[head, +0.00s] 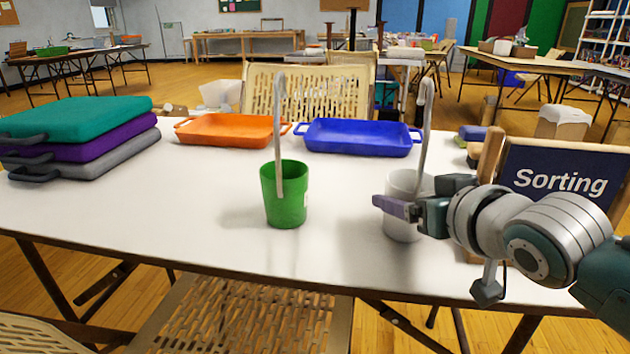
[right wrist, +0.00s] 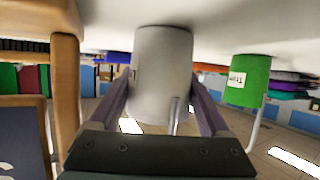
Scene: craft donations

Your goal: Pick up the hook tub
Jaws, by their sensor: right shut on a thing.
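A pale grey tub (head: 402,232) with a tall hooked handle (head: 424,130) stands upright at the front right of the white table. My right gripper (head: 393,206) is shut on this tub from the right, low on its body. In the right wrist view, which is upside down, the grey tub (right wrist: 162,75) sits between both fingers, with its base against or very near the tabletop. A green tub (head: 284,205) with a similar hooked handle stands upright to its left, apart from my gripper. It also shows in the right wrist view (right wrist: 250,85), with a white label.
An orange tray (head: 230,130) and a blue tray (head: 358,137) lie at the back. Stacked teal, purple and grey cases (head: 85,125) lie at the left. A "Sorting" sign (head: 558,182) in a wooden frame stands close behind my right arm. The front left tabletop is clear.

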